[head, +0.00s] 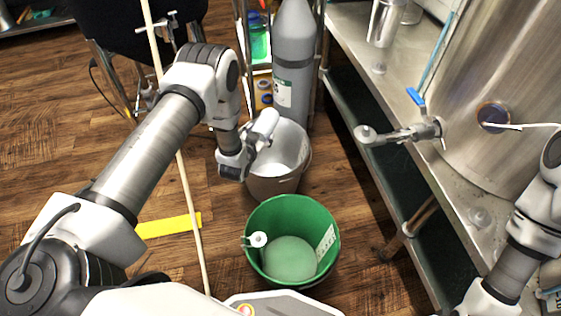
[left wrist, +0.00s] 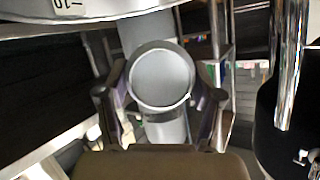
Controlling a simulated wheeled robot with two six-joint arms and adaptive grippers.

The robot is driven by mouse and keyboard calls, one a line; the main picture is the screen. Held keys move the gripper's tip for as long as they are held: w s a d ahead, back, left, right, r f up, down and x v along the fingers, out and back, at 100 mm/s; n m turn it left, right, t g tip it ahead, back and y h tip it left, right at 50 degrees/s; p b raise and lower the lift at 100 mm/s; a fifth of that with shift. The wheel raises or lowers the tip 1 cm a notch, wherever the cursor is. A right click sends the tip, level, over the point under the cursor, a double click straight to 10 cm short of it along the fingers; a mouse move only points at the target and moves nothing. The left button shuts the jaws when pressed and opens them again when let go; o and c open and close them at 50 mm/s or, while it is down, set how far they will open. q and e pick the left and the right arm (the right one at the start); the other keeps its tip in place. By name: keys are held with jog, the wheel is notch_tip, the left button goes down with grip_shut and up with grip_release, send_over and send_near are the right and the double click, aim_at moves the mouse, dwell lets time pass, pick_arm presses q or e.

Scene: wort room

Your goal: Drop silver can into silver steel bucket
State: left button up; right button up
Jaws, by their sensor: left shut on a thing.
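The silver can (left wrist: 161,78) shows in the left wrist view as a round grey end with a pale rim, between the two fingers. My left gripper (left wrist: 162,100) is shut on it. In the head view my left gripper (head: 262,128) is over the far part of the silver steel bucket (head: 276,186) and hides some of its rim and inside. I cannot clearly tell the can from the pale gripper parts there. The bucket stands upright on the floor. My right arm shows at the right edge, but its gripper is out of view.
A green bucket (head: 258,222) stands just in front of the steel one. A grey gas cylinder (head: 293,60) stands behind. A steel table (head: 355,50) with a large steel vessel (head: 500,70) is to the right. A thin pole (head: 187,190) rises at the left.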

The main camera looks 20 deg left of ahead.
pick_arm(q)
notch_tip(320, 180, down, 6)
jog(key=b, duration=0.4)
jog(key=shift+b, duration=0.35)
jog(key=shift+r, duration=0.1)
jog(key=o, duration=0.9)
jog(key=shift+s+d, duration=0.1)
jog(key=v, duration=1.2)
